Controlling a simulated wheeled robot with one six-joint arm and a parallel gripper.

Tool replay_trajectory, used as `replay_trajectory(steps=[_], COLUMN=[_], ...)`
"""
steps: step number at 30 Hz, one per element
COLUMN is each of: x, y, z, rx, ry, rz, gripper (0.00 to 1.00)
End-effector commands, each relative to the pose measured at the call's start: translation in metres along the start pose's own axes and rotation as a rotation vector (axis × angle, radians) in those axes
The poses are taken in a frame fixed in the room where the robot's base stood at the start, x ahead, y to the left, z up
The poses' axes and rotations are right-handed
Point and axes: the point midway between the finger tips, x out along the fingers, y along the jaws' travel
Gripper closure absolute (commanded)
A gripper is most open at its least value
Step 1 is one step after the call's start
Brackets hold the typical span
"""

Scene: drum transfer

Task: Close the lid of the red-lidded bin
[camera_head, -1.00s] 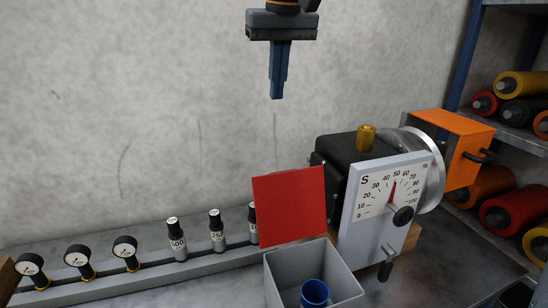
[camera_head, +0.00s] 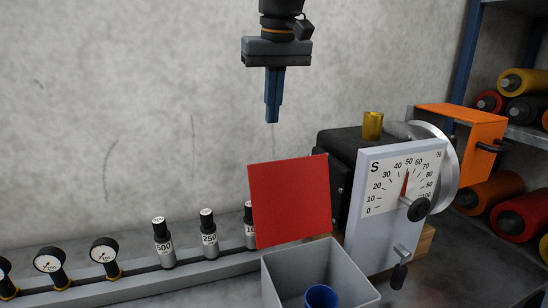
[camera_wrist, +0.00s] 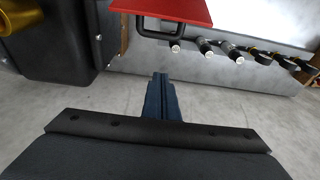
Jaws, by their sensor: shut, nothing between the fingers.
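The red lid (camera_head: 291,200) stands open, raised nearly upright at the back edge of the grey bin (camera_head: 352,281). A blue cylindrical object (camera_head: 321,296) is inside the bin. My gripper (camera_head: 272,120) hangs pointing down above and behind the lid, apart from it, with its blue fingers together and empty. In the wrist view, my fingers (camera_wrist: 160,78) are shut, and part of the red lid (camera_wrist: 170,8) with a dark handle (camera_wrist: 160,30) shows at the top edge.
A machine with a white dial panel (camera_head: 385,215) stands right of the bin, with a brass cylinder (camera_head: 372,125) on top. A rail with weights (camera_head: 163,243) and gauges (camera_head: 104,250) runs to the left. A shelf of rollers (camera_head: 525,82) is at the right. The air beside my gripper is clear.

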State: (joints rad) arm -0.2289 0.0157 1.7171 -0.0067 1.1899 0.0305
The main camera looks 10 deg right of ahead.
Motion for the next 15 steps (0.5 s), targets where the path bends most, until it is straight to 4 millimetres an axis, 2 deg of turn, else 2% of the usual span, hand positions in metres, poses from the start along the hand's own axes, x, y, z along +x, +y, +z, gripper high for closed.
replay_trajectory(steps=[5,15], x=[0.014,0.078], y=[0.000,0.000], z=[0.000,0.001], rx=[0.000,0.001], ry=[-0.003,-0.005], rz=[0.000,0.000], gripper=[1.00,1.00])
